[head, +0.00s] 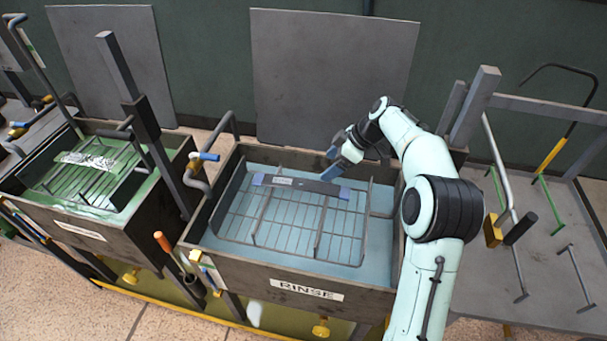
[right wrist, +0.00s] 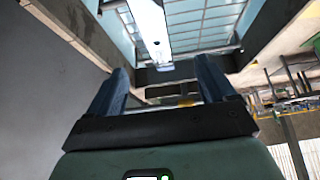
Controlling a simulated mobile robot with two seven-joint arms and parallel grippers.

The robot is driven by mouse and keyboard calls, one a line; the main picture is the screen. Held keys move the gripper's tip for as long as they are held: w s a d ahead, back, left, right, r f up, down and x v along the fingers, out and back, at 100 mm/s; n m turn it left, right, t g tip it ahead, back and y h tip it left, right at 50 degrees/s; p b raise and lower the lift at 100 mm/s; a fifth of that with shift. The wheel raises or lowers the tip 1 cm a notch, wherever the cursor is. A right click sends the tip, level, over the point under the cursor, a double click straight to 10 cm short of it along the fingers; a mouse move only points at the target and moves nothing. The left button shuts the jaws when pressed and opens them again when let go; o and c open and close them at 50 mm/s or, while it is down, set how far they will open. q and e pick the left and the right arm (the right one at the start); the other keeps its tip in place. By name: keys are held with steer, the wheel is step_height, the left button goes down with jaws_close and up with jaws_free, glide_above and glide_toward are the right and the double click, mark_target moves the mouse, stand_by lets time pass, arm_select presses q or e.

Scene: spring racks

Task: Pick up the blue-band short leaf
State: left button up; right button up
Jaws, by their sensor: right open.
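The blue-band short leaf (head: 300,186) is a dark flat bar with a blue band near each end and a small pale label. It lies across the wire rack (head: 290,222) in the tank marked RINSE. My right gripper (head: 335,162) is open and empty, just above and beyond the leaf's right end, apart from it. In the right wrist view my right gripper (right wrist: 163,80) shows two separated fingers with nothing between them. A pale bar with a dark hole lies ahead of them there; I cannot tell surely that it is the leaf. My left gripper is not in view.
The RINSE tank (head: 235,256) has raised walls and an upright grey panel (head: 330,75) behind it. A tank with green liquid (head: 75,218) stands at left, with pipes and a post between. At right is a grey table (head: 550,255) with rods and a frame.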

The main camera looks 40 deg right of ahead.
glide_toward(300, 183)
steer(key=f, duration=0.1)
steer(key=a+f, duration=0.1)
steer(key=f, duration=0.1)
steer(key=shift+a, duration=0.1)
steer(key=w+f, duration=0.1)
steer(key=w+a+f+p, duration=0.1)
steer(key=w+f, duration=0.1)
steer(key=shift+w+a+f+p, duration=0.2)
steer(key=shift+a+f+p, duration=0.1)
steer(key=shift+p, duration=0.1)
steer(key=shift+w+f, duration=0.1)
steer(key=shift+f, duration=0.05)
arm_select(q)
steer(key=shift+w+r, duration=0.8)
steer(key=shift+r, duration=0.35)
arm_select(e)
steer(key=shift+s, duration=0.2)
steer(key=shift+c, duration=0.8)
steer(key=c, duration=1.1)
steer(key=shift+w, duration=0.15)
steer(key=shift+c, duration=1.1)
